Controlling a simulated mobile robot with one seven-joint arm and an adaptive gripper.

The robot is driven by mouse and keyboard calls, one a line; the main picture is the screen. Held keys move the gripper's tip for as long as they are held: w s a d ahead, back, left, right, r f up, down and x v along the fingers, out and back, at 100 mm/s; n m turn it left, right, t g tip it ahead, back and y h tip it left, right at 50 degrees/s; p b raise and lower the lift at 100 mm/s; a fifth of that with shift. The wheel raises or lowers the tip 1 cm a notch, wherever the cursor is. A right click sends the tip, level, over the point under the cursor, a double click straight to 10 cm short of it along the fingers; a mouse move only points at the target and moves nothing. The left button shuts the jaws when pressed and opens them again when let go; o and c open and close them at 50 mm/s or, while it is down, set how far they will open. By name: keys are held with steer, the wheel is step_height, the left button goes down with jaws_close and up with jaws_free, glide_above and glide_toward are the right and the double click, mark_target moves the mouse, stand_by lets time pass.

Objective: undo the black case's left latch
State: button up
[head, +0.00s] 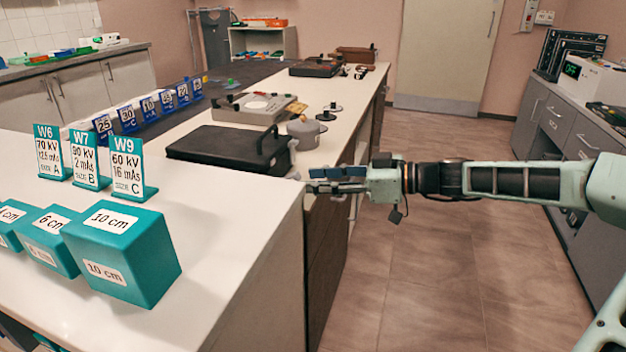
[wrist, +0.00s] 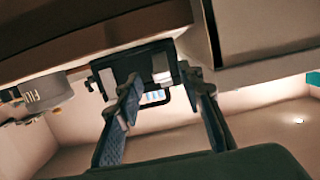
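The black case (head: 225,147) lies flat and closed on the white counter in the head view, with its handle standing up at its right side. My gripper (head: 308,180) is at the counter's edge, just right of the case, pointing left at it. In the wrist view the gripper's two fingers (wrist: 166,88) are apart with nothing between them. A dark body, likely the case (wrist: 133,66), shows beyond the fingertips, with a pale patch and a dark loop on it. I cannot make out the left latch, nor tell whether a finger touches the case.
The white counter (head: 240,240) holds teal blocks (head: 125,255) and teal sign cards (head: 128,170) at the near left. A grey round pot (head: 304,133) stands close behind the case's handle, and a grey device (head: 245,108) lies behind the case. The floor right of the counter is clear.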

steer(key=v, duration=1.1)
steer(key=shift+a+f, duration=0.1)
steer(key=shift+f, duration=0.05)
